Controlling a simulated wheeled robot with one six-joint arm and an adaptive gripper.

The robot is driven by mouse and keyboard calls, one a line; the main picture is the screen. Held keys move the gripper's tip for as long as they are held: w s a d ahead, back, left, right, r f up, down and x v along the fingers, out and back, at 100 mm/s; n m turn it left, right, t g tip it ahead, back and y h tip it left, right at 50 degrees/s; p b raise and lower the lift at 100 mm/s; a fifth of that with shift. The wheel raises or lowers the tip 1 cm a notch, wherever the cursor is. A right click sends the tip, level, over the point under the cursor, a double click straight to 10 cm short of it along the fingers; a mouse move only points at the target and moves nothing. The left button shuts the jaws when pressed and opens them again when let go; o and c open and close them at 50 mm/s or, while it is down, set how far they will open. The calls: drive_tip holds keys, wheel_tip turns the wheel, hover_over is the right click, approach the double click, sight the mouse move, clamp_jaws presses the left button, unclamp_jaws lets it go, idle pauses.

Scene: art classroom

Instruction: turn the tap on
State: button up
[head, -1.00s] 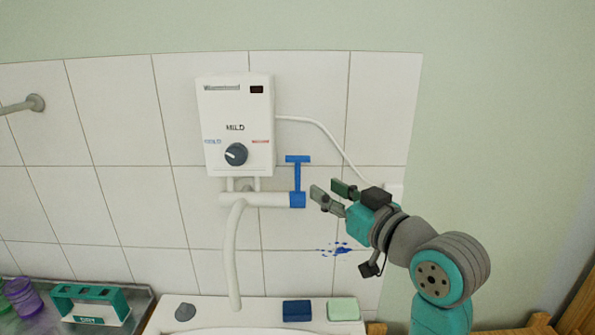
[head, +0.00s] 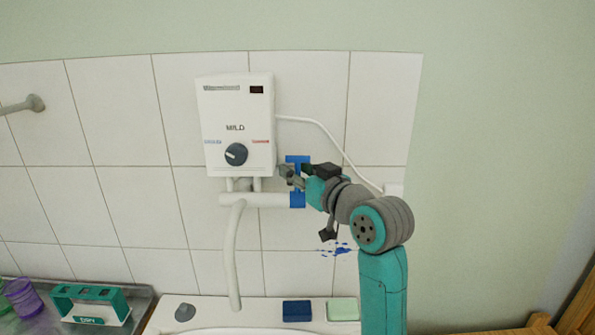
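The tap is a blue T-shaped handle (head: 297,159) on a blue fitting (head: 298,200) at the right end of a white pipe, below the white water heater (head: 235,105). The handle's crossbar is partly hidden behind my gripper (head: 288,174). My gripper has its fingers at the handle's stem, just under the crossbar. The fingers overlap the stem in the picture, and I cannot tell whether they touch it or how far apart they are. No water shows from the hanging white spout (head: 232,260).
A basin with a blue block (head: 297,311), a pale green block (head: 343,309) and a grey knob (head: 185,312) on its rim lies below. A teal holder (head: 92,304) and a purple bottle (head: 23,297) stand at lower left. A white cable (head: 338,148) runs along the wall.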

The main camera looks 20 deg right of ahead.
clamp_jaws()
drive_tip(key=shift+s, duration=0.1)
drive_tip(key=shift+s+a+f+n+t, duration=0.2)
drive_tip(key=shift+s+a+n+t, duration=0.05)
drive_tip(key=shift+s+n+t, duration=0.4)
drive_tip(key=shift+s+a+n+t+y, duration=0.1)
drive_tip(key=shift+s+n+t+y, duration=0.25)
drive_tip(key=shift+n+t+y, duration=0.35)
